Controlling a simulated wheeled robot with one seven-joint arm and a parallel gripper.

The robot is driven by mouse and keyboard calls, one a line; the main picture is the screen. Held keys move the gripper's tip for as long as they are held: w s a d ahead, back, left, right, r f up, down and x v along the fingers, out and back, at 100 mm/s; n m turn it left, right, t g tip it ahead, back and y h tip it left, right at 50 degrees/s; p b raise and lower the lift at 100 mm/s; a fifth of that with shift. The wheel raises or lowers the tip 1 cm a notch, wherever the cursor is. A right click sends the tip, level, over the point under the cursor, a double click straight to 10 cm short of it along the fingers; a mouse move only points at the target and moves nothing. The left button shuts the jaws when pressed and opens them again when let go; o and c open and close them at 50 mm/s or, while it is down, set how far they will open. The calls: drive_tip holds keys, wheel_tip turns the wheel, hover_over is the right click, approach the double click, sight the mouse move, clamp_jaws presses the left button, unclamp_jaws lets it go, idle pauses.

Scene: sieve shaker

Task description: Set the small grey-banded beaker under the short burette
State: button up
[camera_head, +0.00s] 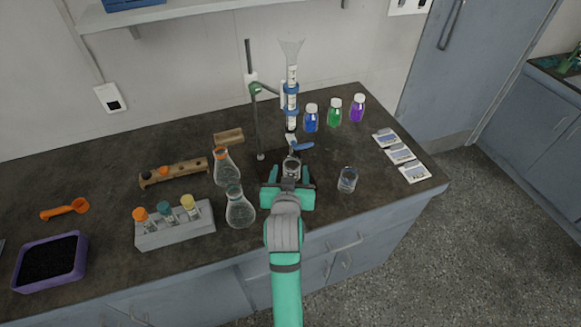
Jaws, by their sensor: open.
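The burette (291,98) stands upright, clamped on a stand (257,125) near the back of the bench, with a blue stopcock (298,147) low on it. A small clear beaker (291,165) stands directly below the burette tip, as far as this view shows. Its band colour is hard to make out. My gripper (289,173) is open, with its teal fingers spread on either side of this beaker; its lower part is hidden by the gripper. I cannot tell whether the fingers touch it. A second clear beaker (347,180) stands apart to the right.
Two flasks (240,209) (225,168) stand close left of my gripper. A grey rack (175,226) with capped tubes, a wooden rack (174,173) and a purple tray (50,262) are further left. Blue, green and purple bottles (334,112) and labelled cards (400,154) are to the right.

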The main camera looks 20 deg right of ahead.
drive_tip(key=v, duration=0.7)
drive_tip(key=shift+s+a+r, duration=0.15)
drive_tip(key=shift+s+r, duration=0.05)
drive_tip(key=shift+s, duration=0.05)
